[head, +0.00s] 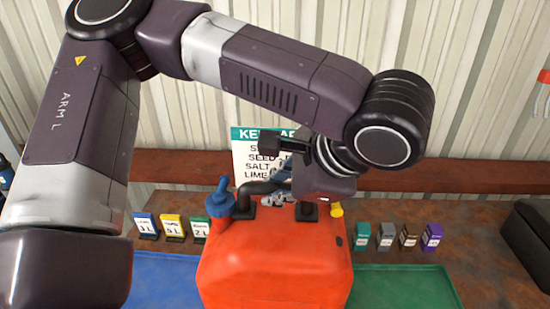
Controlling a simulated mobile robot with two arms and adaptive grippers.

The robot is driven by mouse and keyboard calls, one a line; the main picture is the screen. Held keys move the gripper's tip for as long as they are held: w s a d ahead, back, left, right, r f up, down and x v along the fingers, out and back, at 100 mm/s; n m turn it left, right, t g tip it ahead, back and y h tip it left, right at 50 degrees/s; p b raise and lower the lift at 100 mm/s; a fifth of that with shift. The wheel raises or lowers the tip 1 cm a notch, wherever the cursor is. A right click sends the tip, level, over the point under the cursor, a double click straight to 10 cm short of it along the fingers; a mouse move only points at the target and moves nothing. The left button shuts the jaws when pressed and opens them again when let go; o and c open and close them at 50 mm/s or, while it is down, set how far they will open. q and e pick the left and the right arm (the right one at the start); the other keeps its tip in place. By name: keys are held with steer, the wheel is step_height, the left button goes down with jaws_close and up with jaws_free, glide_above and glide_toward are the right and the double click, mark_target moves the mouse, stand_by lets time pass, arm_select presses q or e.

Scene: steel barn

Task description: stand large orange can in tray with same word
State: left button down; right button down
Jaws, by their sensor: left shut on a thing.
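The large orange can (275,262) is at the bottom centre, upright, with a blue capped spout (220,198), a small yellow cap (337,210) and a dark handle (258,188). My left gripper (279,188) comes down from above and is shut on the can's handle; the arm partly hides the grip. No word shows on the can's visible faces. A blue tray (165,275) lies left of the can and a green tray (405,285) lies right of it. The can hides part of the bench between them. My right gripper is not in view.
A partly hidden sign (250,146) listing words stands behind the can. Labelled cards, blue (146,225), yellow (173,227) and green (200,229), stand behind the blue tray. Several small coloured blocks (386,235) stand behind the green tray. A black case (528,238) sits far right.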

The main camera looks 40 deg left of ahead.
mark_target(278, 216)
arm_select(q)
steer(key=shift+f+p, duration=0.4)
steer(key=shift+f, duration=2.85)
steer(key=c, duration=1.8)
jaws_free()
steer(key=shift+s, duration=0.15)
steer(key=shift+c, duration=0.2)
steer(key=b+v, duration=0.2)
steer(key=v, duration=0.9)
steer(key=shift+f, duration=0.15)
steer(key=shift+s+d+r+b, duration=0.15)
steer(key=shift+d+r+b, duration=0.15)
steer(key=shift+d+r, duration=0.15)
